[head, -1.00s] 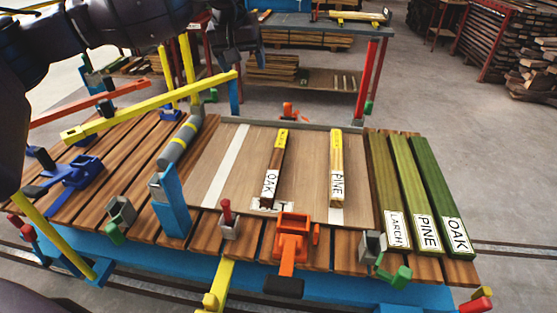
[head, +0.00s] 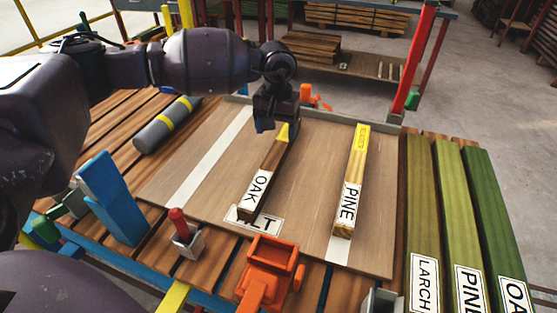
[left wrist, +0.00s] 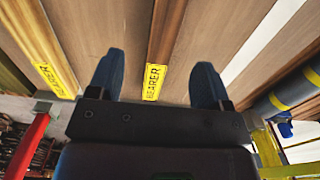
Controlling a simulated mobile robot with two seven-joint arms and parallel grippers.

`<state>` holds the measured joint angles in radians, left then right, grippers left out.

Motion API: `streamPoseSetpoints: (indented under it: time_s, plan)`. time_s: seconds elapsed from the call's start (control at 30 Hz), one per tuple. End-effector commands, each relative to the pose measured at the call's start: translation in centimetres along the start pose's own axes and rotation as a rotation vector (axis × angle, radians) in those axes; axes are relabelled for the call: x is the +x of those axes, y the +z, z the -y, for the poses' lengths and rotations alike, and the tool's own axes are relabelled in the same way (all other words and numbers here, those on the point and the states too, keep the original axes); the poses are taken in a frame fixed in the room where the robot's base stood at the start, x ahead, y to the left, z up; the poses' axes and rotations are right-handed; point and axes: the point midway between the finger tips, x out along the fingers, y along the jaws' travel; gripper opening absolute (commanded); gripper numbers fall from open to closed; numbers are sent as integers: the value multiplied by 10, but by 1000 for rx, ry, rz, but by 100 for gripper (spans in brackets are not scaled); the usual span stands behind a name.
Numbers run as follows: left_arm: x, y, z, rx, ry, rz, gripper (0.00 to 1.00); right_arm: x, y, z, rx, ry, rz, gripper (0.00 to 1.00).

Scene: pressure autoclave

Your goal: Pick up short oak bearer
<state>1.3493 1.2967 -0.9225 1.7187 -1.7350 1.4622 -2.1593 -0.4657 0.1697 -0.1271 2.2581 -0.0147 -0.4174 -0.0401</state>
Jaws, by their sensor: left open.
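The short oak bearer (head: 266,176) is a dark brown bar with a white OAK label at its near end and a yellow tip at its far end. It lies on the wooden panel (head: 205,185). My left gripper (head: 268,124) is over its far, yellow end. In the left wrist view the open fingers (left wrist: 157,82) stand on either side of the bearer (left wrist: 165,40), with its yellow BEARER label (left wrist: 154,82) between them. I cannot tell the exact height of the fingers over it. My right gripper is not in view.
A lighter bearer marked PINE (head: 350,180) lies to the right on the panel. Green boards marked LARCH (head: 420,200), PINE and OAK lie further right. An orange clamp (head: 268,270) is at the front edge. A grey cylinder (head: 165,125) lies at the left.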

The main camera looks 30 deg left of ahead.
Motion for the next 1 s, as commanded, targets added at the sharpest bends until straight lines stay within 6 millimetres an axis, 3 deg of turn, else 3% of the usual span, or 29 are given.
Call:
streamPoseSetpoints:
  time_s: [0.2, 0.47, 0.73, 1.0]
  plan:
    - [37, 1, 1, 0, -2, 8, 72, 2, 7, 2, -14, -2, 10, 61]
    - [51, -1, 2, 0, -1, 4, 72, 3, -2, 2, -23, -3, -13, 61]
    - [89, -2, 8, 1, -2, 10, 72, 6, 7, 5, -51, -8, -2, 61]
    - [95, -3, 8, -1, 0, 2, 72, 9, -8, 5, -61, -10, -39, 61]
